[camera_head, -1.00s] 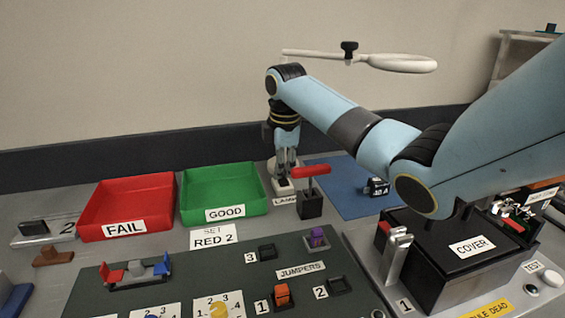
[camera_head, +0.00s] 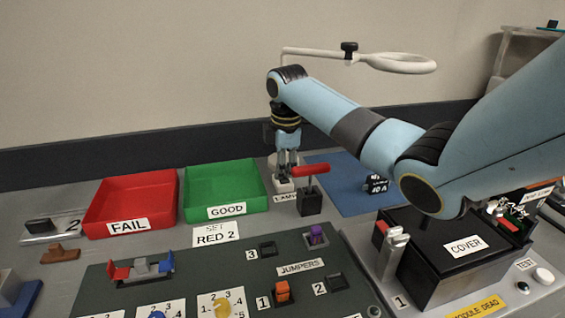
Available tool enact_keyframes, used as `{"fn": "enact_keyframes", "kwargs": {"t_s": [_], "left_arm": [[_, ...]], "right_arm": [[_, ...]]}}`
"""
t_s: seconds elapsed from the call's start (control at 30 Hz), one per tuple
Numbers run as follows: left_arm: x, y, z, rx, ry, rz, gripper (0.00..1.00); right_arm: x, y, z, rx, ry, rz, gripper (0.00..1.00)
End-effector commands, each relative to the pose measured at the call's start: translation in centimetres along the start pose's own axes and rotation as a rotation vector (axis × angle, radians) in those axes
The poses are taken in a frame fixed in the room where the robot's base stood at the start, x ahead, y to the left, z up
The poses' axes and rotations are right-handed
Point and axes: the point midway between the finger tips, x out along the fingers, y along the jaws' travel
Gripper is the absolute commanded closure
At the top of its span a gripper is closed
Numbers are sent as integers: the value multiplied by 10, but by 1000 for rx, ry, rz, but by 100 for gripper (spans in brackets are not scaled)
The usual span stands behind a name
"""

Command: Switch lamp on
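The lamp (camera_head: 402,62) is a pale ring on a thin arm with a black knob, at the back. Its small white base (camera_head: 283,187) stands behind the red-handled lever, with a partly hidden label reading LAMP (camera_head: 285,198). My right gripper (camera_head: 287,174) points down directly over this base, its fingertips at or just above the top. Whether they touch it, and whether any switch lies under them, I cannot tell. The fingers look close together, but they are too small to judge. No light from the ring is apparent. My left gripper is out of view.
A lever with a red handle (camera_head: 311,171) stands close right of the gripper. A green GOOD tray (camera_head: 226,210) and red FAIL tray (camera_head: 128,226) lie left. A blue mat (camera_head: 340,200) and black COVER box (camera_head: 465,247) lie right, under my arm. A jumper board (camera_head: 210,268) is in front.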

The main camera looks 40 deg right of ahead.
Motion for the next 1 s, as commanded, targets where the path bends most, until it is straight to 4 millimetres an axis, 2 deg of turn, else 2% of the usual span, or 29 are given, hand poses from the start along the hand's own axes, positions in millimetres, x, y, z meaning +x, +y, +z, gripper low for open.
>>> {"fn": "enact_keyframes", "kwargs": {"t_s": [0.17,0.57,0.73,1.0], "left_arm": [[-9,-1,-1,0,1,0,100],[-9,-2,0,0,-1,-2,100],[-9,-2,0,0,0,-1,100],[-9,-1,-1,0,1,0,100]], "right_arm": [[-3,-5,0,0,0,0,100],[-5,-4,0,0,0,3,100],[-27,-4,1,-1,0,6,100],[-85,-4,0,-1,0,5,100]]}}
